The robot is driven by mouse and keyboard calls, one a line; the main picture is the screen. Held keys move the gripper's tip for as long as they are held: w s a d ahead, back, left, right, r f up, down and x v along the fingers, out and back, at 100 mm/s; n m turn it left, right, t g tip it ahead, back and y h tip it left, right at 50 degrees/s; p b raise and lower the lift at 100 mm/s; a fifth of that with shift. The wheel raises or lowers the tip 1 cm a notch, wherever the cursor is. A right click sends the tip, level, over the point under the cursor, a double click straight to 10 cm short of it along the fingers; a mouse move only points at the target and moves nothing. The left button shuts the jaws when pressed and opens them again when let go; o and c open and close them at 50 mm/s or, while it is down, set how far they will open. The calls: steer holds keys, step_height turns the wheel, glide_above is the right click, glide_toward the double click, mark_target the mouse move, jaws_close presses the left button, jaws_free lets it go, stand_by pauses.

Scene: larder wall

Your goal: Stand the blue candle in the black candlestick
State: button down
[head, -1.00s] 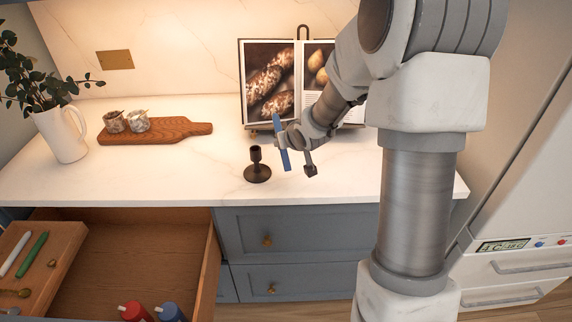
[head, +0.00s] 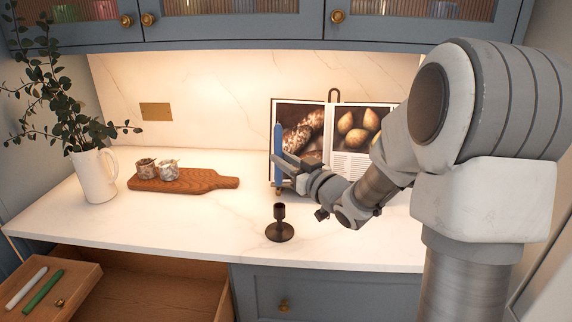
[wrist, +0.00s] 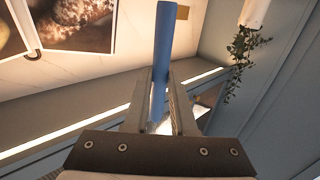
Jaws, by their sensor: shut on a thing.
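The blue candle (head: 278,150) is upright in my gripper (head: 284,168), which is shut on it. In the head view its lower end shows above the black candlestick (head: 280,228), with a gap between them. The candlestick stands upright on the white counter, its cup empty as far as I can see. In the wrist view the candle (wrist: 160,55) sits between the two fingers (wrist: 158,105) and sticks out beyond them. The candlestick does not show in the wrist view.
An open cookbook (head: 350,150) on a stand is behind my gripper. A wooden board (head: 190,182) with two small jars and a white jug (head: 95,177) of leaves are to the left. Below, an open drawer (head: 150,285) has a tray with a white and a green candle. The counter around the candlestick is clear.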

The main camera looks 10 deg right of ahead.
mark_target(281, 181)
steer(key=shift+f+b, duration=2.75)
steer(key=shift+f, duration=0.15)
steer(key=shift+f+b, duration=0.15)
steer(key=shift+b, duration=0.35)
steer(key=shift+f+b, duration=0.3)
steer(key=shift+f+b, duration=1.4)
steer(key=shift+f, duration=0.15)
steer(key=c, duration=0.7)
jaws_free()
steer(key=shift+o, duration=0.2)
steer(key=shift+d, duration=0.1)
